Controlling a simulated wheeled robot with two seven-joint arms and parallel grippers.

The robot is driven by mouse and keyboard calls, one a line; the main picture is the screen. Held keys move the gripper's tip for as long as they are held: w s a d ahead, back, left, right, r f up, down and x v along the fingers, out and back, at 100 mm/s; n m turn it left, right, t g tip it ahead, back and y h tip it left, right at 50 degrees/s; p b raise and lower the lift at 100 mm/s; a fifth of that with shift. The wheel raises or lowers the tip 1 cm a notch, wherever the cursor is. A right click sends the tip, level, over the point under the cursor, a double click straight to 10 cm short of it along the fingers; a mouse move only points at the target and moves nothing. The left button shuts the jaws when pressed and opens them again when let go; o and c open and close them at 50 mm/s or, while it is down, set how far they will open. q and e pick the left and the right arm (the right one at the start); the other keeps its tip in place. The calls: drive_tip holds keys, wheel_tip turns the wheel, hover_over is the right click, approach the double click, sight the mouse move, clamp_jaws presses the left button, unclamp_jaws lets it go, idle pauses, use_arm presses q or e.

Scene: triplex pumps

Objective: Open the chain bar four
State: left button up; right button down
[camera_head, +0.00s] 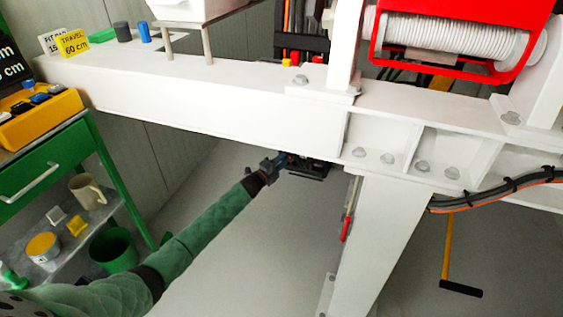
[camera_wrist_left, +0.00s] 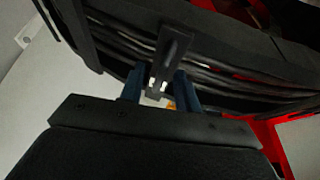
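My left gripper (camera_head: 279,162) reaches the black cable chain (camera_head: 312,171) under the edge of the white beam. In the left wrist view, its two blue fingers (camera_wrist_left: 160,92) are apart, one on each side of the lower end of a black chain bar (camera_wrist_left: 173,52). Light gaps show beside the bar's end, so the fingers do not look closed on it. The bar crosses several dark cables (camera_wrist_left: 225,80) lying in the chain. No number can be read on the bar. My right gripper is not in view.
The white beam (camera_head: 210,112) lies just above my left gripper. A white leg (camera_head: 372,235) with a red-handled tool (camera_head: 346,228) stands to the right. A green cart (camera_head: 40,190) stands at left. The floor below is clear.

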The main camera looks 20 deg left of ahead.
use_arm(q)
drive_tip(key=shift+w, duration=0.1)
clamp_jaws()
drive_tip(key=shift+d, duration=0.15)
